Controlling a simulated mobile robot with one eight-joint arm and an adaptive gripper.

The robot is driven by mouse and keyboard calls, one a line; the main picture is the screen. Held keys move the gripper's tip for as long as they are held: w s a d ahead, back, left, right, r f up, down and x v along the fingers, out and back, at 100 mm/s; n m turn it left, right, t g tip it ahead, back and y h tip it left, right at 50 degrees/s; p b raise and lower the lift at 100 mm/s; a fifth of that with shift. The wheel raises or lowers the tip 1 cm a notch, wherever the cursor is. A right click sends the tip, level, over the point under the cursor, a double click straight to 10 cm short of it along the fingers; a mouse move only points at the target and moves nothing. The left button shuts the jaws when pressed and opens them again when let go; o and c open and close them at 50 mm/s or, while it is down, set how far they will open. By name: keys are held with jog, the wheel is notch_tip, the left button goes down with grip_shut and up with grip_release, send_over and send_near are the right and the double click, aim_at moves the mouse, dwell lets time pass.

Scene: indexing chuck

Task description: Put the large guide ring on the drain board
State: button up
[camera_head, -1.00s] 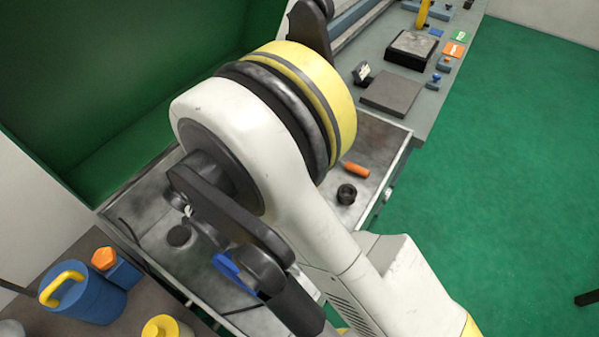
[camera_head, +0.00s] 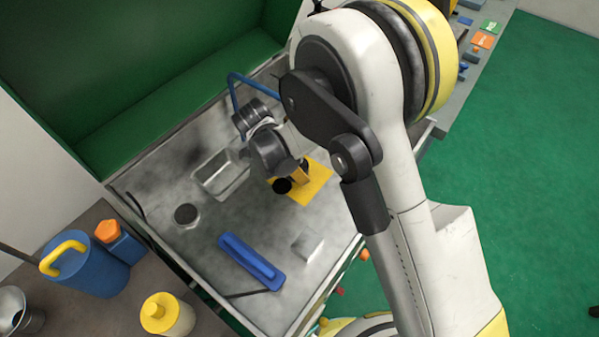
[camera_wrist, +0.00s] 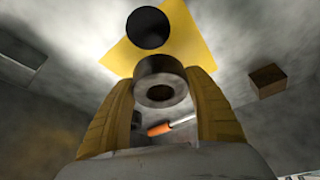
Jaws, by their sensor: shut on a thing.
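My gripper (camera_wrist: 160,84) is shut on a dark grey ring in the wrist view. The guide ring (camera_wrist: 158,66) sits between the two yellow fingers near their tips, its hole facing the camera. Beyond it is a flat yellow plate (camera_wrist: 196,42), which may be the drain board, with a round black thing (camera_wrist: 148,27) in front of or on it. In the head view my gripper (camera_head: 291,180) is over the yellow plate (camera_head: 314,188) in the metal tray. I cannot tell the gap between ring and plate.
The metal tray (camera_head: 225,285) also holds a blue handled block (camera_head: 250,262), a dark disc (camera_head: 186,214) and a rectangular recess (camera_head: 220,174). An orange-handled tool (camera_wrist: 159,130) shows between my fingers. A blue canister (camera_head: 80,265) and a yellow-topped container (camera_head: 167,314) stand at left.

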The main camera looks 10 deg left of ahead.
jog(key=shift+w+d, duration=0.35)
jog(key=shift+w, duration=0.2)
jog(key=shift+w+d+f+b, duration=0.15)
jog(key=shift+f+b, duration=0.95)
jog(key=shift+f, duration=0.65)
jog(key=shift+f, duration=0.2)
jog(key=o, duration=1.4)
jog(key=shift+r, duration=0.15)
jog(key=shift+r, duration=0.25)
jog(key=p+v, duration=0.4)
jog(key=v, duration=0.7)
jog(key=shift+r, duration=0.35)
